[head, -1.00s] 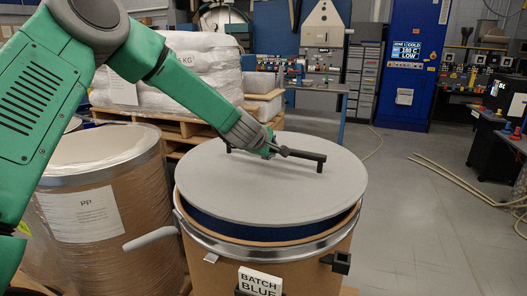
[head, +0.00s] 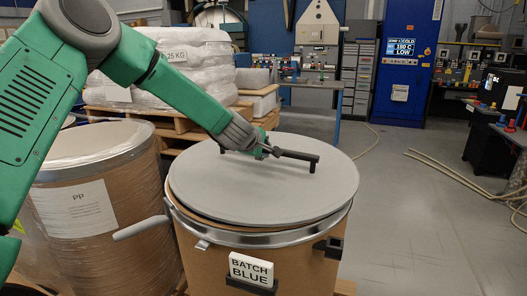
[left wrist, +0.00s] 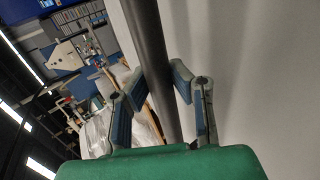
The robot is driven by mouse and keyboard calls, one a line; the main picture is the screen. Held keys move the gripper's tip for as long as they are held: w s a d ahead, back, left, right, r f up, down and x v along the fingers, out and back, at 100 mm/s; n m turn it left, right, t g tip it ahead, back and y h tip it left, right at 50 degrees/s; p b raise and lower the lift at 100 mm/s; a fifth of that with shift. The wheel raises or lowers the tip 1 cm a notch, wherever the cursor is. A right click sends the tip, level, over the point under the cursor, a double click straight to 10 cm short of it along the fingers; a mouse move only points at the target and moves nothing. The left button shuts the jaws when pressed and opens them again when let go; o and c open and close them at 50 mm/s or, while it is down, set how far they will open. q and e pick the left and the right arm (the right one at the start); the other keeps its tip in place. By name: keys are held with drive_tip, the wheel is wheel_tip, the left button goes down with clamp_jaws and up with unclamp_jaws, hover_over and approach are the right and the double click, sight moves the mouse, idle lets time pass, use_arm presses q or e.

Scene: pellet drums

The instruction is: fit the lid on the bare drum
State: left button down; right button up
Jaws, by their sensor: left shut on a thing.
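The grey round lid (head: 235,190) with a dark bar handle (head: 300,156) is over the mouth of the bare brown drum (head: 205,262). My left gripper (head: 264,150) is shut on the handle near its middle. In the left wrist view its fingers (left wrist: 158,82) close around the dark bar (left wrist: 150,40), with the pale lid (left wrist: 250,70) beyond. The lid is very low over the rim. A thin tan strip shows between lid and metal ring (head: 250,238) at the front left, so I cannot tell whether it is seated or level. My right gripper is not in view.
A lidded drum marked PP (head: 90,200) stands close at the left. A lever (head: 140,228) sticks out left from the ring, and a BATCH BLUE sign (head: 251,270) is on the drum's front. Stacked white sacks (head: 180,65) are behind. Floor at right is mostly clear.

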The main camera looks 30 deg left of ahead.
use_arm(q)
drive_tip(key=shift+a+r, duration=0.1)
drive_tip(key=shift+a, duration=0.35)
drive_tip(key=shift+a+f, duration=0.2)
drive_tip(key=shift+a, duration=0.45)
drive_tip(key=shift+a+f, duration=0.15)
drive_tip(key=shift+a, duration=0.45)
drive_tip(key=shift+d+r, duration=0.1)
drive_tip(key=shift+d, duration=0.3)
drive_tip(key=shift+d+r, duration=0.15)
drive_tip(key=shift+d, duration=0.1)
drive_tip(key=shift+a+f, duration=0.25)
drive_tip(key=shift+a, duration=0.6)
drive_tip(key=shift+d+r, duration=0.15)
drive_tip(key=shift+d, duration=1)
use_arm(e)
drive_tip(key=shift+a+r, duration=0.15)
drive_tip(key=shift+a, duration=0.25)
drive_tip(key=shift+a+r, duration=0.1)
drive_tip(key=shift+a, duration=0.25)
use_arm(q)
drive_tip(key=shift+d, duration=0.35)
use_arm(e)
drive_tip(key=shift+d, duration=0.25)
